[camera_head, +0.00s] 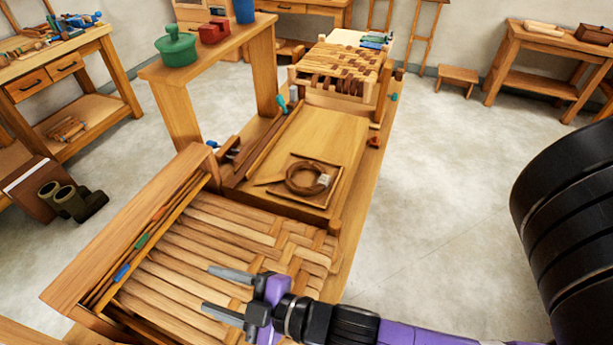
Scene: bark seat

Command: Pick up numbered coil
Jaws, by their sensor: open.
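A brown coil (304,178) with a small pale tag on its right side lies on a thin wooden tray (270,183) at the near end of the wooden bench top. The tag is too small to read. My gripper (220,292) is open and empty, its two grey fingers pointing left. It appears over the woven bark seat (190,240), nearer to me than the coil and apart from it. Its exact height above the seat cannot be told.
A raised wooden shelf (215,50) bears a green lidded pot (177,47), a red block (215,31) and a blue cup (244,10). Behind the coil is a checkered woven piece (342,65). Open floor lies right.

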